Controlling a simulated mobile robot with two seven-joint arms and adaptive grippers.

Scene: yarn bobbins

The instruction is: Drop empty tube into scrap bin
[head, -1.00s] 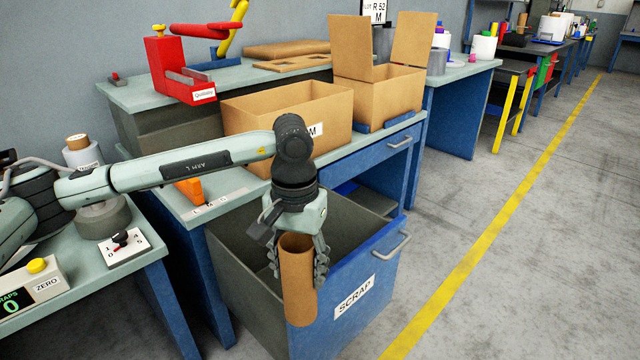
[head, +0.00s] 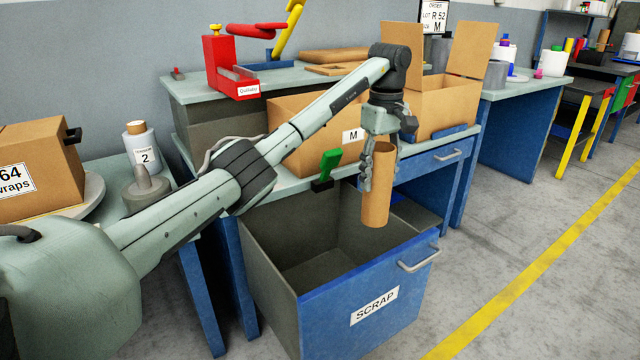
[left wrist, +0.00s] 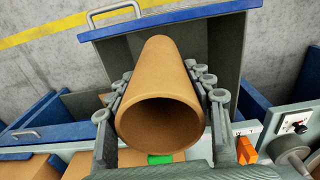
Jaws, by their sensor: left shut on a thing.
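The empty tube (head: 377,186) is a brown cardboard cylinder, roughly upright. My left gripper (head: 379,165) is shut on it, with fingers on either side of its upper part. In the left wrist view the tube (left wrist: 160,100) points away from the camera between the fingers, its hollow near end open. The scrap bin (head: 375,306) is a blue-fronted open drawer with grey inner walls and a SCRAP label. In the head view the tube is above the bin's back right part. The bin also shows in the left wrist view (left wrist: 226,70). My right gripper is not in view.
An open cardboard box (head: 293,103) marked M stands on the bench behind the bin. A second box (head: 447,104) with raised flaps stands to its right. A green-handled thing (head: 328,168) is at the bench's front edge. The floor at right is clear.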

